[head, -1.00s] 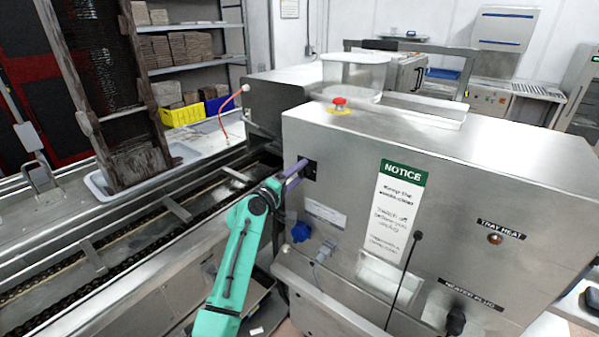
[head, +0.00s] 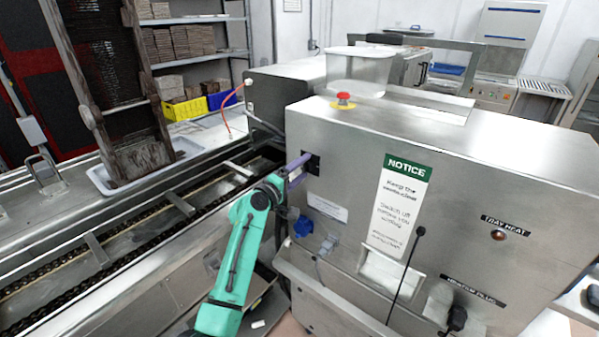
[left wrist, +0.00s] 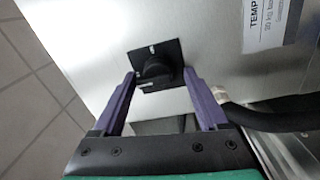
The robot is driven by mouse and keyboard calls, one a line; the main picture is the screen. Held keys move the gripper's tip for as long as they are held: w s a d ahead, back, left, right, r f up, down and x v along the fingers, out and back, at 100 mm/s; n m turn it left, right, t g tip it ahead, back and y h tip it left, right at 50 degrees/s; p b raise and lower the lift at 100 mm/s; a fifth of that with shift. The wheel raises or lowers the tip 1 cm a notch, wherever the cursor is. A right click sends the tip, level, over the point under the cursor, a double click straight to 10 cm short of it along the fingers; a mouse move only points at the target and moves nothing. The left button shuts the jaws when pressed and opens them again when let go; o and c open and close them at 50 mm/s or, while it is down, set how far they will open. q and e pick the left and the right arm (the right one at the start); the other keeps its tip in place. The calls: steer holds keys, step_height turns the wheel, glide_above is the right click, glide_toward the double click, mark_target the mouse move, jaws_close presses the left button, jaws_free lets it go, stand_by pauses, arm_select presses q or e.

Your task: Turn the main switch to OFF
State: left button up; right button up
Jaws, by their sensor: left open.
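The main switch (left wrist: 156,66) is a black rotary knob on a square black plate, set in the steel side of the machine. In the left wrist view the knob lies between the two purple fingers of my left gripper (left wrist: 162,88), which are apart, with a gap on each side. In the head view the left gripper (head: 298,166) reaches the black switch plate (head: 312,163), and its fingers partly cover it. The knob's setting cannot be read. My right gripper is not in view.
The steel machine housing (head: 460,180) fills the right side, with a notice sign (head: 398,205), a red emergency button (head: 343,98) and a blue socket (head: 302,226) below the switch. A thick black hose (left wrist: 265,117) runs beside the right finger. A chain conveyor (head: 120,245) lies to the left.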

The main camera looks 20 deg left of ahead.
arm_select(q)
steer(key=b+v, duration=0.4)
steer(key=v, duration=1)
steer(key=shift+s, duration=0.25)
steer(key=shift+f, duration=0.1)
